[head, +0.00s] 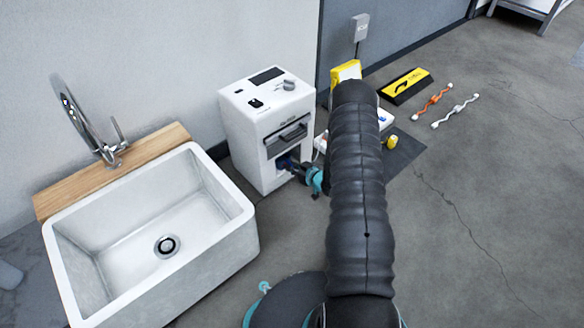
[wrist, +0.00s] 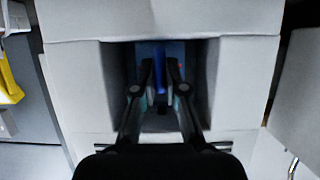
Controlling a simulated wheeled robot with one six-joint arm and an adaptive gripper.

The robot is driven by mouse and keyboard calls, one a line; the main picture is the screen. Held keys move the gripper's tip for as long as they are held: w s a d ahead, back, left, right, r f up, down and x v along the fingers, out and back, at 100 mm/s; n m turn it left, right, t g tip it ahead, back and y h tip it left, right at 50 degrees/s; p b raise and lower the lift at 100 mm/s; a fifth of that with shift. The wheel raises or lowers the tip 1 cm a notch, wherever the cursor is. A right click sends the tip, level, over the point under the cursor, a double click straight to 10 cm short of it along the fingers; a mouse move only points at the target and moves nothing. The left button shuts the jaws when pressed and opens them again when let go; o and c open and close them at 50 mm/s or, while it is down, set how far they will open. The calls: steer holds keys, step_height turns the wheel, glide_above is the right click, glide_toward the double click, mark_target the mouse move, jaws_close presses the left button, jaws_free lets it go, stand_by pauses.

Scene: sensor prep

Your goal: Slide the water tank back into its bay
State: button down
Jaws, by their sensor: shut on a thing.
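The white machine (head: 262,140) stands against the wall, with a dark square bay (head: 280,160) low in its front. In the wrist view the bay (wrist: 200,75) is straight ahead. The water tank, a blue piece (wrist: 160,70), shows inside the bay between my fingers. My gripper (wrist: 160,88) reaches into the bay opening and is shut on the tank's blue part. In the head view my gripper (head: 298,168) is at the bay, partly in shadow. Most of the tank is hidden inside the bay, so its depth is hard to tell.
A white sink (head: 200,235) with a wooden ledge (head: 130,160) stands left of the machine. A yellow and black ramp (head: 407,86), an orange cable (head: 432,102) and a white cable (head: 455,110) lie on the floor to the right. Open floor is at right.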

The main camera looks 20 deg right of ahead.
steer(key=shift+f, duration=0.1)
steer(key=c, duration=1.2)
jaws_free()
steer(key=shift+o, duration=0.2)
steer(key=s+d, duration=0.4)
steer(key=s, duration=0.7)
steer(key=shift+s, duration=0.15)
